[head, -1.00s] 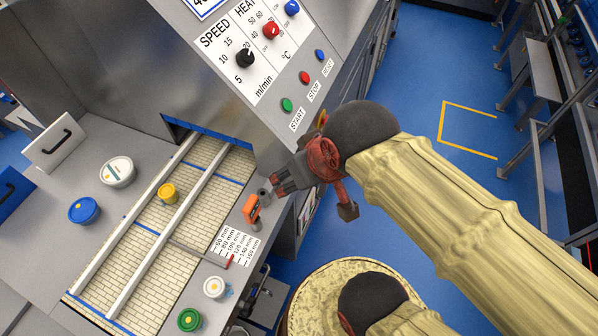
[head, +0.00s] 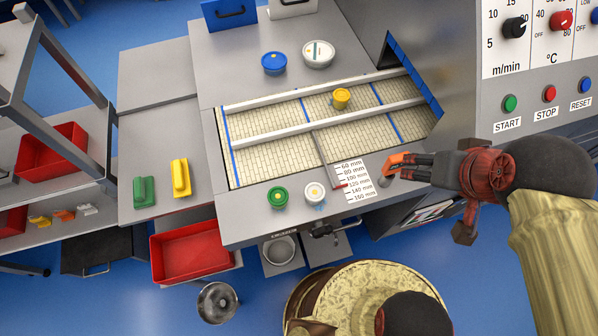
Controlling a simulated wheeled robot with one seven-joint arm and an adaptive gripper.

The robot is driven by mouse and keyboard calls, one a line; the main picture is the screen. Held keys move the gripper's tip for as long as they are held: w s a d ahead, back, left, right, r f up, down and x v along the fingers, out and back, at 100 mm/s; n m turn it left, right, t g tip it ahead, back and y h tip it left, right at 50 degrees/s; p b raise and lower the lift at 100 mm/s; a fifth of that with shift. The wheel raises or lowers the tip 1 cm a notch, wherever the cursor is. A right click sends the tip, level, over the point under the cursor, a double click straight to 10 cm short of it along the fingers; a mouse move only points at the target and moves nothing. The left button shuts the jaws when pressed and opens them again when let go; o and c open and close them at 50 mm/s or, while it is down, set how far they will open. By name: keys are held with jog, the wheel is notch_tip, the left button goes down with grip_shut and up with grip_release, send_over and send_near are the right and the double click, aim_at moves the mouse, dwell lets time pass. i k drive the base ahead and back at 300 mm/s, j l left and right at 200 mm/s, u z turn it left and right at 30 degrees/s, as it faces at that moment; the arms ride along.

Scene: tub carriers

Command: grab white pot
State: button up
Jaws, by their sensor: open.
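A small white pot (head: 314,193) stands upright on the machine's front ledge, beside a green pot (head: 278,196) on its left. A larger white tub (head: 318,54) with a striped lid stands at the back of the machine, next to a blue tub (head: 274,63). My gripper (head: 412,168) is open, to the right of the small white pot and apart from it. Its fingers point left, close to an orange handle (head: 397,161); whether they touch it I cannot tell.
A yellow pot (head: 341,98) stands on the belt (head: 270,153) between two white rails. A thin rod with a red tip (head: 341,186) and a millimetre scale (head: 351,177) lie right of the small white pot. A red bin (head: 190,252) sits front left.

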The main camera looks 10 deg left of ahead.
aim_at(315, 193)
jog(key=u, duration=1.15)
jog(key=k+j+u, duration=0.15)
jog(key=k+j, duration=0.15)
jog(key=k, duration=0.25)
jog(key=k+j+u, duration=0.1)
jog(key=k+j, duration=0.2)
jog(key=k, duration=0.2)
